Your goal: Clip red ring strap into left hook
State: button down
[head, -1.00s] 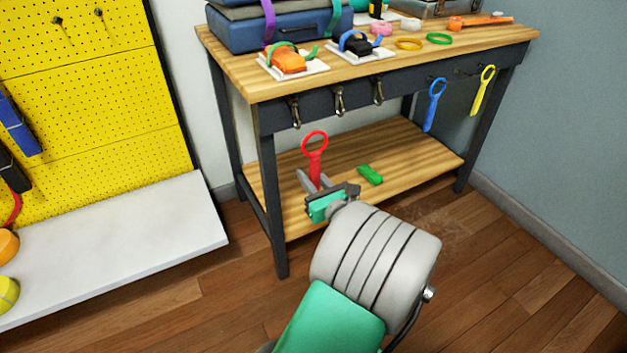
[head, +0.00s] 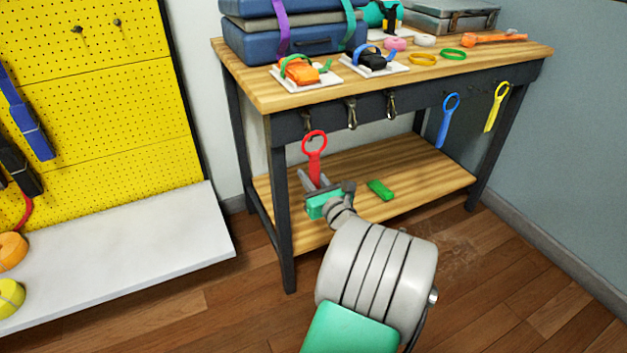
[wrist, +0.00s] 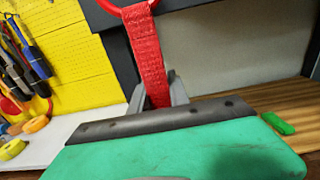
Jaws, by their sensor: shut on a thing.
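The red ring strap (head: 314,157) stands upright in my gripper (head: 314,181), its ring at the top. In the wrist view the red strap (wrist: 149,55) rises between the two grey fingers, and its ring is cut off by the top edge. My gripper is shut on the lower part of the strap. Three metal hooks hang on the front rail of the workbench: the left hook (head: 308,121), the middle hook (head: 351,113) and the right hook (head: 391,104). In the head view the ring is just below the left hook; I cannot tell the gap in depth.
The workbench (head: 255,92) carries suitcases (head: 300,42), clips and loose rings. A blue strap (head: 447,121) and a yellow strap (head: 496,107) hang at its right. A green block (head: 380,189) lies on the lower shelf. A yellow pegboard (head: 90,110) stands left.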

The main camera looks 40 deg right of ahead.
jog(key=shift+w+d+f+b, duration=0.25)
jog(key=shift+w+f+b, duration=0.25)
jog(key=shift+w+f, duration=0.25)
jog(key=shift+w+d+f+b, duration=0.2)
jog(key=shift+w+f+b, duration=0.35)
jog(key=shift+w, duration=0.25)
jog(key=c, duration=1.2)
grip_release()
jog(key=shift+o, duration=0.2)
